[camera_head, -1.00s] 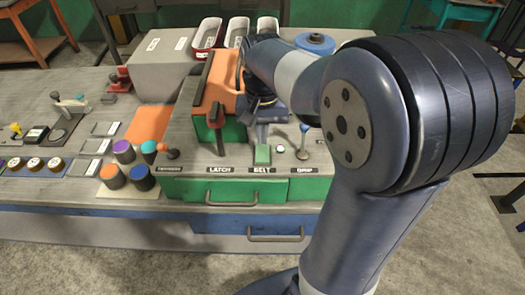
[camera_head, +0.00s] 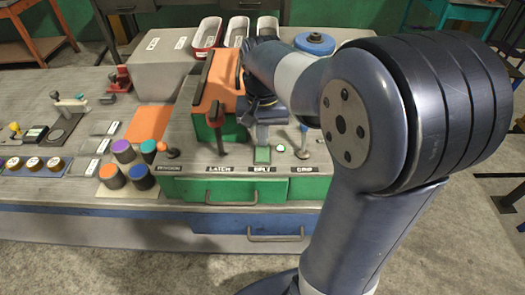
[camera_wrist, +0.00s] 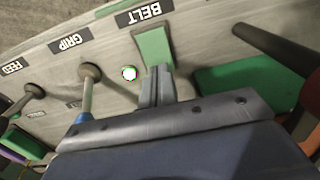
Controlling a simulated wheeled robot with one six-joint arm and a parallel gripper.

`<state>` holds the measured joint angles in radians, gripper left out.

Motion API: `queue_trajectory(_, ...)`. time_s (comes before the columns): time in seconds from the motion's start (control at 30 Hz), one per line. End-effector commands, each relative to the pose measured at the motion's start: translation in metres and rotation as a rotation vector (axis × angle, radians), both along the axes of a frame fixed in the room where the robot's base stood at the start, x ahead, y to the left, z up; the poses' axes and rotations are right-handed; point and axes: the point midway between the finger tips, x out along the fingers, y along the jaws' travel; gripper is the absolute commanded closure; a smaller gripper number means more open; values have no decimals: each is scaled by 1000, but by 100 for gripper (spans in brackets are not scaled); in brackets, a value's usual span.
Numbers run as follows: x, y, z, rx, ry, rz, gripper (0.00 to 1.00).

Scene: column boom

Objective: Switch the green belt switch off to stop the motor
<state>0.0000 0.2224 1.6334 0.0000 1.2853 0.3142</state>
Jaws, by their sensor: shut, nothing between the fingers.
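The green belt switch (camera_head: 263,154) sits on the grey sloping panel, above the BELT label (camera_head: 261,169). In the wrist view the switch (camera_wrist: 154,46) is a green rocker plate beside its BELT label (camera_wrist: 139,13). My gripper (camera_wrist: 157,76) is shut and empty, with its tips at the switch's near edge; I cannot tell whether they touch it. A small round pale lamp with a green rim (camera_wrist: 130,73) is beside the switch.
The latch lever (camera_head: 217,118) stands left of my wrist, and the grip lever (camera_wrist: 88,85) stands close to my gripper. An orange-topped green block (camera_head: 219,85) is behind. Coloured knobs (camera_head: 123,151) and a grey box (camera_head: 160,77) lie to the left.

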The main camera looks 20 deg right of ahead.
Motion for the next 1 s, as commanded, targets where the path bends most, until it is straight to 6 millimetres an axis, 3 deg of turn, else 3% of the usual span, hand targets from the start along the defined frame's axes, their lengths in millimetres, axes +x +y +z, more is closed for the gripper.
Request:
queue_trajectory(0.73, 0, 0, -12, 0, 1, 0, 100)
queue_trajectory(1.0, 0, 0, 1, 0, 1, 0, 100)
